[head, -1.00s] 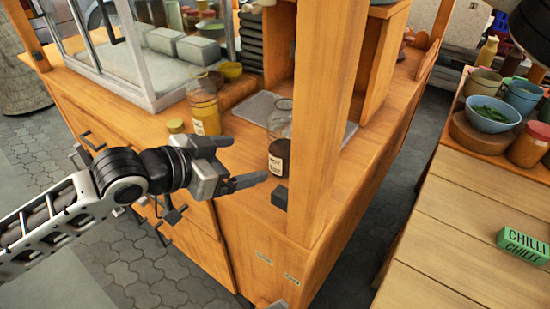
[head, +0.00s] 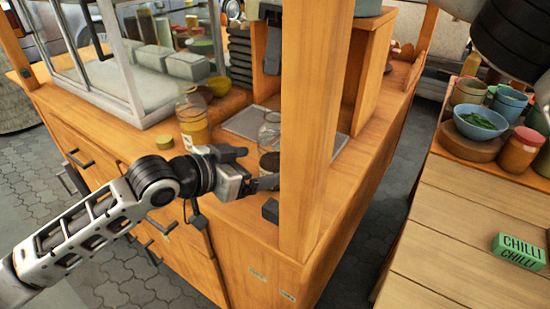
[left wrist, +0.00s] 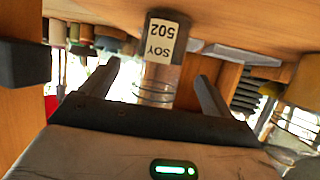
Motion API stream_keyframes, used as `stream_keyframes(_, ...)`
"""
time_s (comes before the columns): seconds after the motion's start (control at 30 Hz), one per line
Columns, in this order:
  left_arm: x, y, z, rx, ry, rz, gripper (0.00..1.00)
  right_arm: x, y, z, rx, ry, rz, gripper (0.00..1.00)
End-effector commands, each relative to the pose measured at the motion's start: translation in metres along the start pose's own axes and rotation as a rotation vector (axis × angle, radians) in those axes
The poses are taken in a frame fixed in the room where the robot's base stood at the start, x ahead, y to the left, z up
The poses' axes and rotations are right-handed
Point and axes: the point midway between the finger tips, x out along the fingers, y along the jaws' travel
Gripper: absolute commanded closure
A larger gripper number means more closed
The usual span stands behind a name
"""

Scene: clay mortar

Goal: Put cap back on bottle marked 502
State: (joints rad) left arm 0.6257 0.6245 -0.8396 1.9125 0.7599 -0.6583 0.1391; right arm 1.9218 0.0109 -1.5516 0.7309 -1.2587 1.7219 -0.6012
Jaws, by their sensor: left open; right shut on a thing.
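The bottle labelled SOY 502 (head: 269,133) stands on the wooden counter, with clear glass above dark contents. No cap shows on it. My left gripper (head: 266,178) is open at the bottle and partly covers its lower part. In the left wrist view the picture is upside down. There the bottle (left wrist: 157,70) shows between the two spread fingers (left wrist: 155,95); I cannot tell if they touch it. A round yellow cap (head: 165,142) lies on the counter left of the gripper. Parts of my right arm show at the top right, but its fingers are out of view.
A wooden post (head: 312,120) rises just right of the bottle. A yellow-filled jar (head: 192,117) stands behind the left gripper. A dark block (head: 270,210) is at the counter's front edge. A side table holds a bowl (head: 482,122) and a green CHILLI box (head: 518,248).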

Motion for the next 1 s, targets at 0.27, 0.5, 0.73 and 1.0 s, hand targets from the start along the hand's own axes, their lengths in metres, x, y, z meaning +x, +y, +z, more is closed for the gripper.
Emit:
stream_keyframes(0.27,0.043,0.0,-0.001,-0.001,0.002,0.0,0.13,0.0,0.0,0.0,0.0,0.0,0.0,0.81)
stream_keyframes(0.5,0.056,0.0,0.0,0.002,0.001,-0.001,0.13,0.0,0.0,0.0,0.0,0.0,0.0,0.81)
stream_keyframes(0.73,0.056,0.0,0.0,0.002,0.001,-0.001,0.13,0.0,0.0,0.0,0.0,0.0,0.0,0.81)
stream_keyframes(1.0,0.056,0.0,0.0,0.001,0.001,-0.001,0.79,0.0,0.0,0.0,0.0,0.0,0.0,0.81)
